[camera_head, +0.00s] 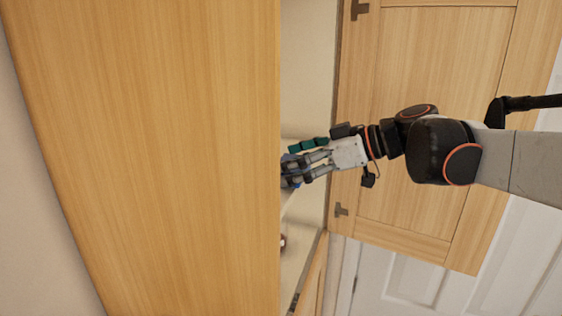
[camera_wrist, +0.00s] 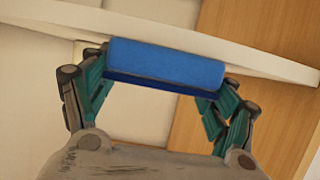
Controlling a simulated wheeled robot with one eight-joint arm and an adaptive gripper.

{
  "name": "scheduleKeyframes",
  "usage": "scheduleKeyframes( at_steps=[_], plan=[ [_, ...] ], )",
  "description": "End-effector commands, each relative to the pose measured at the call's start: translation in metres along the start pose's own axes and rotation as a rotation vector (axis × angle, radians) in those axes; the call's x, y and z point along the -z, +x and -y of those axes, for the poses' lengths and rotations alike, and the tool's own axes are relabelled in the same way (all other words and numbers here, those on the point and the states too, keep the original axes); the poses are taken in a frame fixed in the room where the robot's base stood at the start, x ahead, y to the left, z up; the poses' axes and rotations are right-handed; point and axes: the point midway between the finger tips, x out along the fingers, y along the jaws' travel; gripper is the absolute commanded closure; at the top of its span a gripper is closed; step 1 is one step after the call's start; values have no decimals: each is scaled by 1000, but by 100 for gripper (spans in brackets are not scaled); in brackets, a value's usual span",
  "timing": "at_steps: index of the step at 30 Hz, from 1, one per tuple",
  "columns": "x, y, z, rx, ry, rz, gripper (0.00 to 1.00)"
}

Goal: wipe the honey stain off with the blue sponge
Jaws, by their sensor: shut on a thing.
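The blue sponge (camera_wrist: 165,65) is held between the two fingertips of my gripper (camera_wrist: 163,76) in the wrist view. It spans the whole gap between them. In the head view my gripper (camera_head: 291,168) reaches into a pale-walled cabinet, and its fingertips are partly hidden behind a wooden panel. Only a small bit of blue shows there among the fingers. I cannot make out a honey stain in either view.
The large wooden panel (camera_head: 150,150) fills the left of the head view. An open cabinet door (camera_head: 430,110) stands behind my arm. A small reddish-and-white thing (camera_head: 283,242) sits partly hidden inside the cabinet. A white shelf-like edge (camera_wrist: 270,62) runs close behind the sponge.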

Motion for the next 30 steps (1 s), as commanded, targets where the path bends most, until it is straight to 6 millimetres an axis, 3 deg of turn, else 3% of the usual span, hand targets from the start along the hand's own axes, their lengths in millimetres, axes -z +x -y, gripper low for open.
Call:
scheduleKeyframes(
  at_steps=[14,30],
  plan=[
    [-2,-9,0,0,0,-1,38],
    [26,-20,0,0,0,-1,38]
  ],
)
